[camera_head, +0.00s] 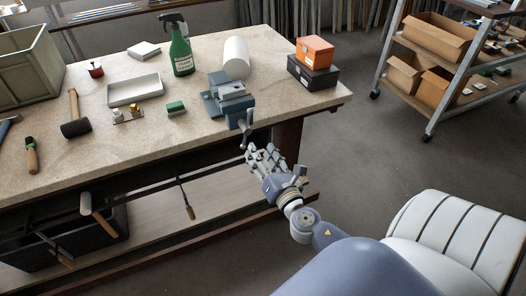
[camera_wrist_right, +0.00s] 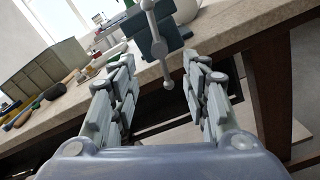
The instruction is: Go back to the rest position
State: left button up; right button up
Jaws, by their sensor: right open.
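My right gripper (camera_head: 266,158) is in front of the workbench (camera_head: 130,160), just below its front edge near the right corner. In the right wrist view, its two fingers (camera_wrist_right: 162,85) stand apart with nothing between them. A blue-grey vise (camera_head: 228,95) is fixed at the bench edge just above the gripper. Its handle bar (camera_head: 245,133) hangs over the edge close to the fingertips; I cannot tell whether they touch. In the right wrist view the handle (camera_wrist_right: 158,45) shows beyond the open fingers. My left gripper does not show.
The bench holds a green spray bottle (camera_head: 181,54), a paper roll (camera_head: 236,58), an orange box (camera_head: 315,52) on a black case (camera_head: 313,74), a white tray (camera_head: 134,90) and a mallet (camera_head: 75,127). A cart (camera_head: 433,112) with cardboard boxes stands at right. The floor between is clear.

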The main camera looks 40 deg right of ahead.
jog(key=shift+s, duration=0.2)
dwell(0.5)
jog(key=s+f+m+g, duration=0.3)
jog(key=s+f+m, duration=0.1)
jog(key=f, duration=0.7)
jog(key=s+f+m+g+y, duration=0.1)
jog(key=s+f+m+g, duration=0.25)
jog(key=f, duration=0.75)
jog(key=s+f+m+g, duration=0.2)
jog(key=s+f+m, duration=0.2)
jog(key=f, duration=0.7)
jog(key=s+a+f+m+g+y, duration=0.1)
jog(key=s+a+f+m+g, duration=0.1)
jog(key=s+f+m, duration=0.3)
jog(key=s+a+f+m+g+y, duration=0.1)
jog(key=s+a+f+m+g, duration=0.2)
jog(key=s+f, duration=0.5)
jog(key=s+a+f+m+g+y, duration=0.1)
jog(key=s+a+f+m+g, duration=0.2)
jog(key=s, duration=1.3)
jog(key=a+f+m, duration=0.3)
jog(key=f, duration=0.1)
jog(key=shift+s+a+m, duration=0.15)
jog(key=shift+a+m, duration=0.05)
jog(key=shift+m, duration=0.15)
